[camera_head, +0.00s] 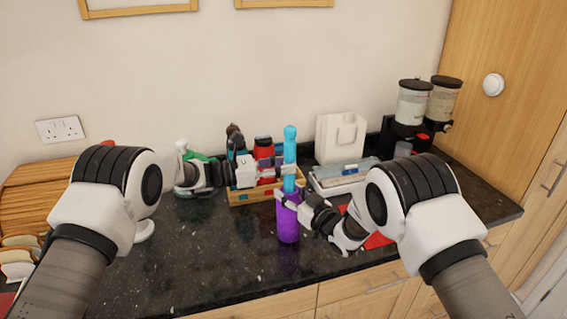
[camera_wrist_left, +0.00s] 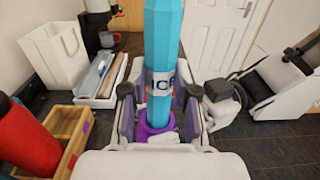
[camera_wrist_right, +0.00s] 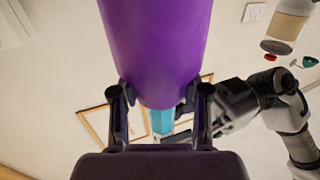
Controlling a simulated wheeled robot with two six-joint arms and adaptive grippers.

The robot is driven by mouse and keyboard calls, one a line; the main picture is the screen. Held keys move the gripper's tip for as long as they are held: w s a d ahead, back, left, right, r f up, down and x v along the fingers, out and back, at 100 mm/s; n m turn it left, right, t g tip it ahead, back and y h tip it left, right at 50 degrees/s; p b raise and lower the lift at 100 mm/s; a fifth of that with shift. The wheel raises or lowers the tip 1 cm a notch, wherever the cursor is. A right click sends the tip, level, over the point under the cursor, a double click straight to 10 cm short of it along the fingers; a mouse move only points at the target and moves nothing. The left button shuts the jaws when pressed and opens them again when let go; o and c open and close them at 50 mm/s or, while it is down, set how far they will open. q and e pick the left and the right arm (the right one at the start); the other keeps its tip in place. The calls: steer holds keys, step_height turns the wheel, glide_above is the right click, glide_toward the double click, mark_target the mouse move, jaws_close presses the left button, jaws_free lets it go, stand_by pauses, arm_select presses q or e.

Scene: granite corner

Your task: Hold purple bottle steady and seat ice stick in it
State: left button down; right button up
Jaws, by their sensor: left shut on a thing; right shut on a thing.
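The purple bottle (camera_head: 288,225) stands upright near the middle of the counter in the head view. My right gripper (camera_head: 289,199) is shut around its upper part; in the right wrist view the bottle (camera_wrist_right: 155,45) fills the space between the fingers. The light blue ice stick (camera_head: 290,145) is upright directly above the bottle, in line with it. My left gripper (camera_head: 284,171) is shut on it; the left wrist view shows the stick (camera_wrist_left: 163,45) between the fingers. Its lower end meets the purple rim (camera_wrist_left: 147,131); how deep it sits inside is hidden.
Behind stands a wooden crate (camera_head: 238,198) with a red bottle (camera_head: 264,150) and other bottles. A white bag (camera_head: 340,137), a pale tray (camera_head: 345,180) and dispensers (camera_head: 412,103) are at the back right. Bread slices (camera_head: 18,255) lie at left. The front counter is clear.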

arm_select(q)
steer(key=shift+f, duration=3.35)
step_height(320, 180, up, 10)
stand_by(1.2)
glide_above(284, 186)
steer(key=shift+s+f, duration=0.1)
steer(key=shift+f, duration=2.35)
stand_by(0.5)
